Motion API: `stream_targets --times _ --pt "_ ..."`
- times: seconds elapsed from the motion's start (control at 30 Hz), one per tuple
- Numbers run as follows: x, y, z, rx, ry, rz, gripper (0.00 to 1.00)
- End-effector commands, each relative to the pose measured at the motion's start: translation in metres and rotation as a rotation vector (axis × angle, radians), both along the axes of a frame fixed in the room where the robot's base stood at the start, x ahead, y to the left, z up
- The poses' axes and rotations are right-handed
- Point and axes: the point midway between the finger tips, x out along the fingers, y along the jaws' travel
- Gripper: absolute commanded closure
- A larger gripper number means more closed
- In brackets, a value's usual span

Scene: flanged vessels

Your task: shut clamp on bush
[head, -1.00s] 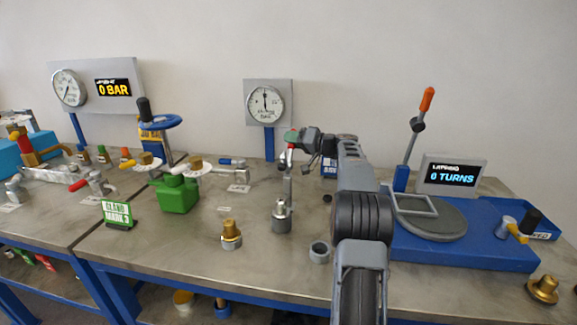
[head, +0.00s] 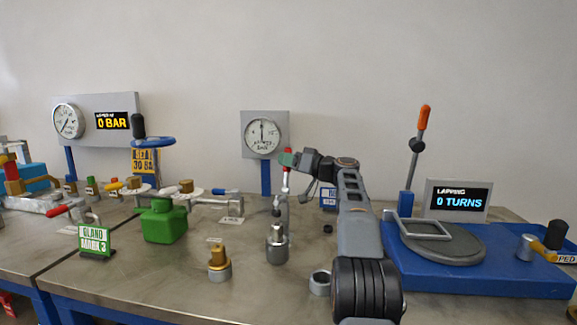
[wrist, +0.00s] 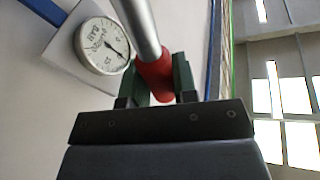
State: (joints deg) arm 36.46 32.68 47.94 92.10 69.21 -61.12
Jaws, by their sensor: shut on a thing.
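My gripper (head: 287,158) is shut on the red grip (head: 287,153) of an upright metal lever, above the back of the bench. In the wrist view the red grip (wrist: 155,78) sits between my green finger pads, with a bare metal rod (wrist: 140,22) running from it. Below my gripper, the lever's slim grey stem (head: 284,212) stands nearly upright. It runs down behind a grey cylindrical part (head: 277,244) with a narrow top. Small clamp parts there overlap, so I cannot tell which is the bush or whether the clamp touches it.
A brass-topped fitting (head: 218,263) and a grey ring (head: 320,283) stand in front. A green block (head: 164,222) is at left. A round gauge (head: 262,136) stands behind. The blue lapping station (head: 480,276) is at right. Bench between the front fittings is bare.

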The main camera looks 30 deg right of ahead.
Motion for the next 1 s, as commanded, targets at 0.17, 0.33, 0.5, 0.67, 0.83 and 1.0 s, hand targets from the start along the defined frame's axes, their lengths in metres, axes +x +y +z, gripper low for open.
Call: stream_targets --times 0.17,0.33,0.5,0.67,0.83,1.0 --pt "-0.001 0.000 0.002 -0.003 -0.005 0.000 1.00" --pt "-0.001 0.000 0.003 -0.002 -0.005 -0.001 0.72" --pt "0.000 0.001 0.002 -0.001 -0.004 0.000 0.55" --pt "0.000 0.001 0.001 -0.001 -0.002 0.000 0.48" --pt "-0.001 0.000 0.001 -0.001 -0.001 0.001 0.48" --pt "-0.014 -0.009 -0.001 -0.001 -0.002 -0.002 0.48"
